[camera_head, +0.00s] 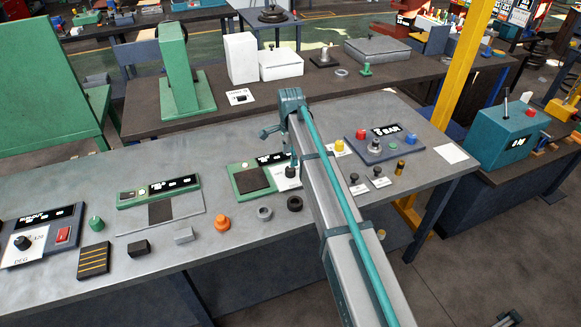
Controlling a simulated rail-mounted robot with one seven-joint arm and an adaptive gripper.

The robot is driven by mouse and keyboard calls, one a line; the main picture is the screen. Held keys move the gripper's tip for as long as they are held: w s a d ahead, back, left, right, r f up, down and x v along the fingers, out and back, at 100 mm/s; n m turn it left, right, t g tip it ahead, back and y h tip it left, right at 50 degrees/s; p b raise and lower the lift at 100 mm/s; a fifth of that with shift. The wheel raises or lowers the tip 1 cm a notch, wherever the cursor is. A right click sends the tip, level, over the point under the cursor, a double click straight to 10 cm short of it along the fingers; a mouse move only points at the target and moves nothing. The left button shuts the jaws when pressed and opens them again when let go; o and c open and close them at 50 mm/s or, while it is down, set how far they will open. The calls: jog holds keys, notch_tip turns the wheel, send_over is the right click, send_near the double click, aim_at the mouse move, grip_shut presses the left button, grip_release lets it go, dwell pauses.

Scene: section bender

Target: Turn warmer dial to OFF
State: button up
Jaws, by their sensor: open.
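A green unit (237,189) with a dark plate and a black display stands at mid-table, left of my arm. At its right end a white plate (283,184) carries a dark knob, partly covered by my arm. This may be the warmer dial; its label and pointer are too small to read. Another black dial (22,242) sits on a white plate on the far-left panel, marked DEG.
A red switch (62,235) is on the left panel. A button panel (384,144) is right of my arm. The table's back left is clear.

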aim_at(290, 168)
notch_tip(290, 168, down, 7)
jog(key=shift+r+p, duration=0.15)
jog(key=shift+p, duration=0.75)
jog(key=c, duration=1.1)
jog(key=shift+c, duration=0.2)
jog(key=shift+n, duration=0.3)
jog(key=n+b, duration=0.2)
jog(key=n, duration=0.3)
jog(key=n+b, duration=0.2)
jog(key=n, duration=0.4)
jog(key=shift+n, duration=0.3)
